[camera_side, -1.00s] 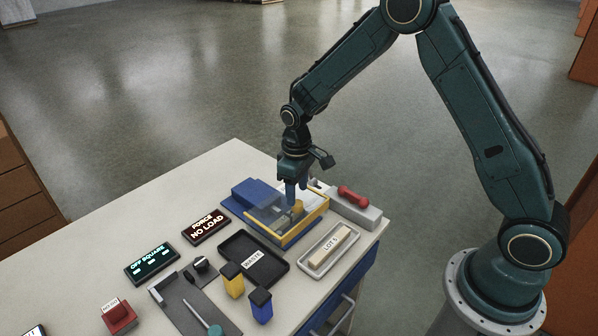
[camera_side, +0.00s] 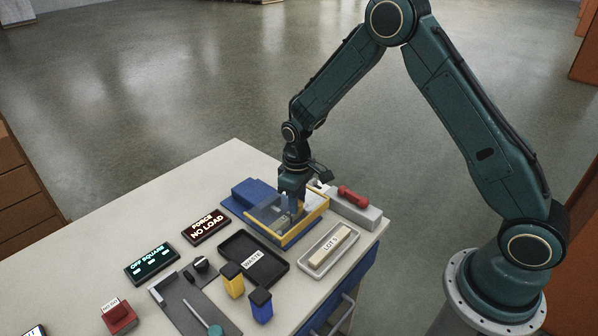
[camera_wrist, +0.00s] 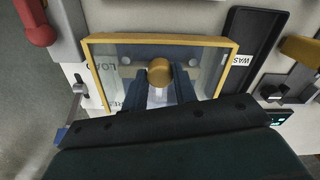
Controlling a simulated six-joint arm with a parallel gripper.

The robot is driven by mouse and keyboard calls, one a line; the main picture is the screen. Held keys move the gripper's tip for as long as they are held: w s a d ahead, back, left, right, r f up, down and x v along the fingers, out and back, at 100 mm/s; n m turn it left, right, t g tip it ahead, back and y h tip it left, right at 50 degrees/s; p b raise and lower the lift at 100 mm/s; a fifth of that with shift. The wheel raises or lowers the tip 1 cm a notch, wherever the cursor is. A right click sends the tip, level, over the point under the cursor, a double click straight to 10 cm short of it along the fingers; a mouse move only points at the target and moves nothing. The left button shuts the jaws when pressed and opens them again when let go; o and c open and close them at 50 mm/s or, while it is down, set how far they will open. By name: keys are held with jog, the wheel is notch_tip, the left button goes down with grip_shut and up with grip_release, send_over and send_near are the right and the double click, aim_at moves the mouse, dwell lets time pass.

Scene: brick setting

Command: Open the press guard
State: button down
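The press guard (camera_side: 305,225) is a clear cover with a yellow frame over the blue press (camera_side: 254,194), and it lies closed. In the wrist view the guard's yellow frame (camera_wrist: 160,38) surrounds a round brass-coloured knob (camera_wrist: 160,71). My gripper (camera_side: 291,208) points down at the guard. In the wrist view its dark fingers (camera_wrist: 161,82) stand apart, one on each side of the knob. I cannot tell whether they press on it. In the side view the fingers hide the knob.
A black waste tray (camera_side: 227,252) lies in front of the press. A pale tray (camera_side: 311,265) with a LOT 5 block (camera_side: 330,252) is at its right, and a grey unit with a red handle (camera_side: 353,196) lies behind that. Yellow (camera_side: 234,286) and blue (camera_side: 261,311) blocks stand nearer.

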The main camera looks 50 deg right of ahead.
jog(key=shift+w, duration=6.2)
jog(key=c, duration=1.1)
grip_release()
notch_tip(320, 180, up, 14)
